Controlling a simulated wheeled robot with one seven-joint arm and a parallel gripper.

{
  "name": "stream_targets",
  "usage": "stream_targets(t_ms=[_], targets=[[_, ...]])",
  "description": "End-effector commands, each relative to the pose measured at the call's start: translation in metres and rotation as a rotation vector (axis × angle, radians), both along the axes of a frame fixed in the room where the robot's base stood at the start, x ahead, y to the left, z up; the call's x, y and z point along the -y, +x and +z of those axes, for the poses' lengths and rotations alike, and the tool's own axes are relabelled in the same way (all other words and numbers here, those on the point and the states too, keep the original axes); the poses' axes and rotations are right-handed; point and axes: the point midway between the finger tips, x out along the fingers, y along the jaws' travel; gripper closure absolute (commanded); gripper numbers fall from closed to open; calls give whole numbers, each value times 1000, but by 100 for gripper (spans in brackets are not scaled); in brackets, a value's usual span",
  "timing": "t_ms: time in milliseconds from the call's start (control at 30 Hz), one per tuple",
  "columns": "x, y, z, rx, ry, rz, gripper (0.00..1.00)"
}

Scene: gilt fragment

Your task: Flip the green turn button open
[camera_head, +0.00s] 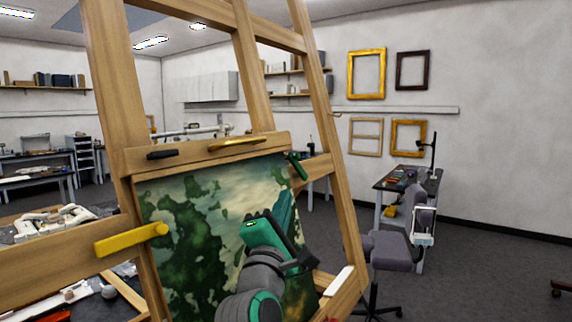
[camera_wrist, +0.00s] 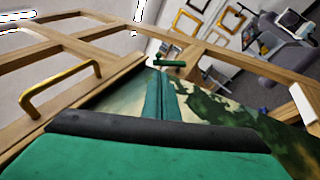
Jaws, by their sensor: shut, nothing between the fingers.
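The green turn button (camera_head: 297,166) sits at the upper right corner of the painting (camera_head: 190,230) held in the wooden easel frame. In the wrist view the green turn button (camera_wrist: 170,62) shows just beyond my fingertips, its bar roughly crosswise. My gripper (camera_head: 284,200) is in front of the painting, below and a little left of the button. Its teal fingers are closed together with nothing between them, and they also show in the wrist view (camera_wrist: 157,80). The fingers appear apart from the button, though the exact gap is hard to tell.
A gold handle (camera_head: 237,143) and a black bar (camera_head: 160,155) are on the top rail. A yellow bar (camera_head: 132,240) is at the left post and a white piece (camera_head: 340,280) at the lower right. A grey chair (camera_head: 388,248) stands beyond the easel.

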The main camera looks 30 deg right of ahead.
Motion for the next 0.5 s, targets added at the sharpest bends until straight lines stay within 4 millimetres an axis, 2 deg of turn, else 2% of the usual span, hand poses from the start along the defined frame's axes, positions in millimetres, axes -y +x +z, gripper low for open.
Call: stream_targets(t_ms=[167,500], targets=[[6,2,9,-8,-18,-18,100],[42,40,28,-8,-16,-15,100]])
